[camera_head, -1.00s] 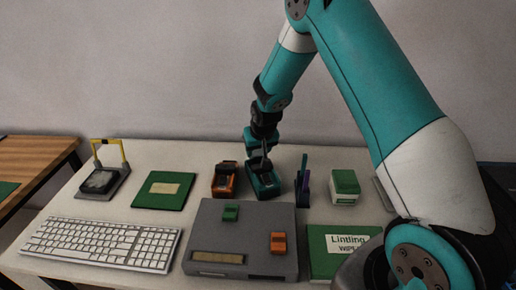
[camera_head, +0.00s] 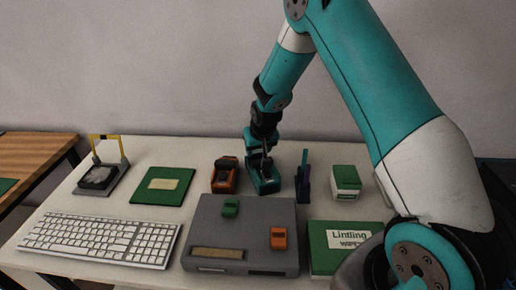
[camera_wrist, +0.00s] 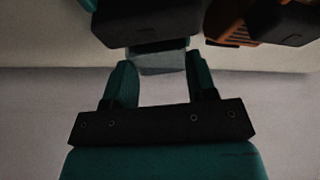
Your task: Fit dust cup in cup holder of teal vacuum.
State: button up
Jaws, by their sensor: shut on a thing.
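The teal vacuum (camera_head: 264,183) stands on the table behind the grey case. My gripper (camera_head: 262,158) is right above it, pointing down. In the wrist view my gripper (camera_wrist: 160,68) is shut on a pale grey, cloudy piece, the dust cup (camera_wrist: 160,62), held between its two teal fingers. The cup's far end meets or overlaps the dark body of the teal vacuum (camera_wrist: 145,22) at the top of that view. I cannot tell whether the cup is seated in the holder, since the holder is hidden. In the head view the cup is hidden by my gripper.
An orange vacuum (camera_head: 225,176) stands close on the left and a blue-purple upright item (camera_head: 304,178) close on the right. The grey case (camera_head: 240,235) lies in front. A green-topped box (camera_head: 346,181), a green book (camera_head: 165,186) and a keyboard (camera_head: 98,238) lie farther off.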

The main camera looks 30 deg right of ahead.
jog(key=shift+f, duration=0.15)
jog(key=shift+f+b, duration=0.6)
jog(key=shift+f, duration=0.05)
jog(key=o, duration=0.9)
jog(key=shift+r, duration=0.15)
jog(key=shift+r+p, duration=0.8)
jog(key=shift+r, duration=0.2)
jog(key=shift+r, duration=0.1)
jog(key=shift+r+p, duration=1.75)
jog(key=shift+r, duration=0.7)
